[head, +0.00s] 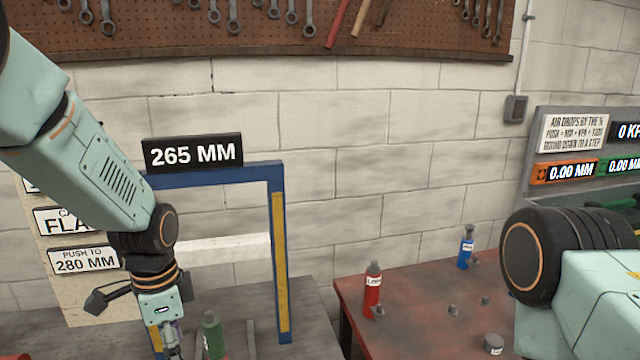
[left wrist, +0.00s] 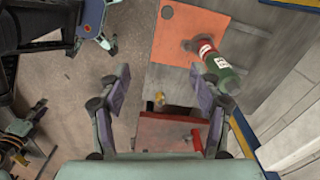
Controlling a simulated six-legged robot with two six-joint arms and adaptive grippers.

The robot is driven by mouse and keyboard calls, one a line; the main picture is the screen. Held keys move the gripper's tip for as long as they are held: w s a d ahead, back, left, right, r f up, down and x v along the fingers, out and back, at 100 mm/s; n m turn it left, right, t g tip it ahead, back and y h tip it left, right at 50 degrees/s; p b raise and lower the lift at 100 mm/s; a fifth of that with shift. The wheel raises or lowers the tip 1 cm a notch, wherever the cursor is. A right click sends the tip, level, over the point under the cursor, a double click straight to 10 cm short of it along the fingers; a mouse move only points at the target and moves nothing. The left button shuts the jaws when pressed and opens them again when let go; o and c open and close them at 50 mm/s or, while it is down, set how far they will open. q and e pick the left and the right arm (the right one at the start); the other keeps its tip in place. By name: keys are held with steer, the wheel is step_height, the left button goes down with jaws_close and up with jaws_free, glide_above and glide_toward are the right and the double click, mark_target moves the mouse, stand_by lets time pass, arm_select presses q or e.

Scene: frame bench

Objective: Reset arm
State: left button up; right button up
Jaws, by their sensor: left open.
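My left arm comes in from the left in the head view, and its gripper (head: 172,345) points down in front of the blue frame, its tips at or past the bottom edge. In the left wrist view the two fingers of the left gripper (left wrist: 160,75) are spread wide with nothing between them. A green bottle (left wrist: 224,76) with a white label is beside the right-hand finger; whether they touch I cannot tell. It also shows in the head view (head: 212,335). My right arm shows at the lower right of the head view; its gripper is out of sight.
The blue frame (head: 278,250) carries a 265 MM sign (head: 192,153). A red table (head: 420,325) holds a red bottle (head: 372,290), a blue bottle (head: 466,248) and small grey pieces. An orange mat (left wrist: 180,45) lies below my left gripper. A gauge panel (head: 570,130) stands right.

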arm_select(q)
steer(key=w+f+n+t, duration=0.2)
steer(key=w+n+t, duration=0.1)
steer(key=w+n, duration=0.15)
steer(key=s+f+n+t+b, duration=0.1)
steer(key=s+f+n+b, duration=0.65)
steer(key=f, duration=0.75)
steer(key=s+f+g+b, duration=0.2)
steer(key=s+f+b, duration=0.2)
steer(key=s+f, duration=0.7)
steer(key=s+f+n+g+b, duration=0.1)
steer(key=s+f+b, duration=0.3)
steer(key=s+f, duration=0.6)
steer(key=s+g, duration=0.1)
steer(key=s, duration=0.5)
steer(key=shift+s+d+f, duration=0.15)
steer(key=shift+d+f, duration=0.15)
steer(key=shift+f, duration=0.1)
